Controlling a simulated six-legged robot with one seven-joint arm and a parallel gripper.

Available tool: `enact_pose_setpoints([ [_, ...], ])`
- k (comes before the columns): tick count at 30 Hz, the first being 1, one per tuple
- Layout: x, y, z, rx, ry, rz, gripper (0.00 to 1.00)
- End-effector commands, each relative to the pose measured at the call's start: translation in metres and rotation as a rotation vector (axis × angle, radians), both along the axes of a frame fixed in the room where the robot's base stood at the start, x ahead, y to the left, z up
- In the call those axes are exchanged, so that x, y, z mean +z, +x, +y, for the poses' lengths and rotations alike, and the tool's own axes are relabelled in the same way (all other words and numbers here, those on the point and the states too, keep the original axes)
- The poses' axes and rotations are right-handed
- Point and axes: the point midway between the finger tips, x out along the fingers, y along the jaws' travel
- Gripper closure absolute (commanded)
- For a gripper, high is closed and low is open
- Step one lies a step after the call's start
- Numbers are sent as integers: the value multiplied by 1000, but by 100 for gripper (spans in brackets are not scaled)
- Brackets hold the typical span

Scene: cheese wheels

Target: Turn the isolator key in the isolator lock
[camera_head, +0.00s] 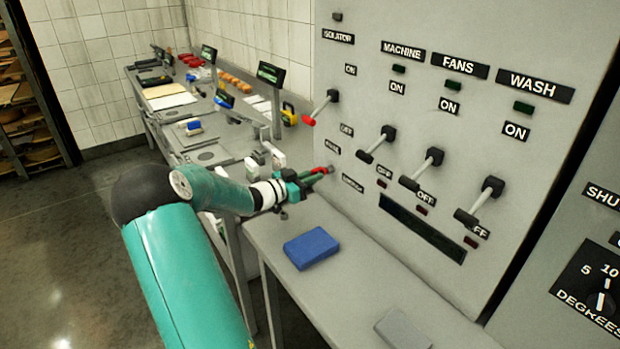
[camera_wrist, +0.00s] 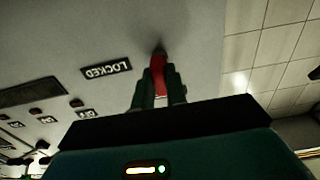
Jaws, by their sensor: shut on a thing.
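My gripper (camera_head: 305,182) is shut on the red isolator key (camera_head: 320,170) at the lower left of the grey control panel (camera_head: 400,75). In the wrist view, the red key (camera_wrist: 157,69) sits between my two fingers (camera_wrist: 158,92), its far end at a dark spot on the panel, the isolator lock (camera_wrist: 159,48). In the head view the lock (camera_head: 331,169) is mostly hidden behind the key. A "LOCKED" label (camera_wrist: 106,71) is beside it in the wrist view. How far the key is turned I cannot tell.
The isolator lever (camera_head: 322,106) with a red tip is above the lock. Black-tipped levers for machine (camera_head: 377,145), fans (camera_head: 422,169) and wash (camera_head: 481,202) stick out to the right. A blue block (camera_head: 311,248) and a grey block (camera_head: 403,329) lie on the ledge below.

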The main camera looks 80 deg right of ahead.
Motion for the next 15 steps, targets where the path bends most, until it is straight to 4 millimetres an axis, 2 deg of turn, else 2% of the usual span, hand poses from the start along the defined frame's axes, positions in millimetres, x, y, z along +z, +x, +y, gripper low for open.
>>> enact_pose_setpoints([
  [7, 0, -4, -4, 0, 1, 1, 100],
  [8, 0, -4, -4, 0, 0, 0, 80],
  [11, 0, -4, -4, 0, 1, 1, 61],
  [15, 0, -4, -4, 0, 0, 0, 61],
])
